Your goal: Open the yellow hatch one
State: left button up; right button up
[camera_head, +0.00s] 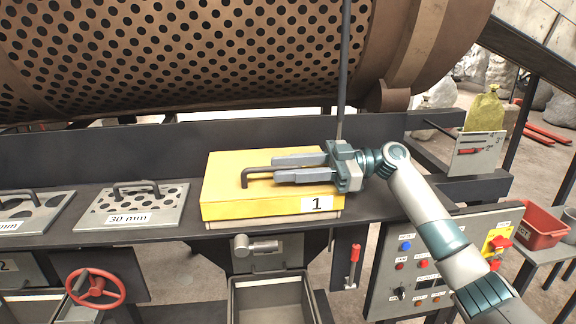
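The yellow hatch (226,205) is a thick yellow lid with a white label "1" on its front face. It lies flat on the dark bench below the drum and looks closed. A dark bar handle (246,178) runs across its top. My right gripper (276,169) reaches in from the right, its fingers pointing left. The fingers hide the handle's right part. My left gripper is not in view.
A perforated brown drum (180,50) hangs above the bench. Grey plates with handles, one marked "30 mm" (131,212), lie at left. Below are a red handwheel (95,288) and an open grey bin (271,283). A control panel (400,278) stands under my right arm. A thin upright rod (343,70) stands behind the gripper.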

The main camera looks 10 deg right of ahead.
jog(key=shift+c, duration=0.6)
grip_shut()
jog(key=shift+r, duration=0.15)
jog(key=shift+w+r+m+b, duration=0.3)
jog(key=shift+r+m, duration=0.2)
jog(key=shift+r, duration=0.3)
jog(key=w+r+m, duration=0.5)
jog(key=r+m, duration=0.1)
jog(key=r, duration=0.3)
jog(key=shift+w, duration=0.3)
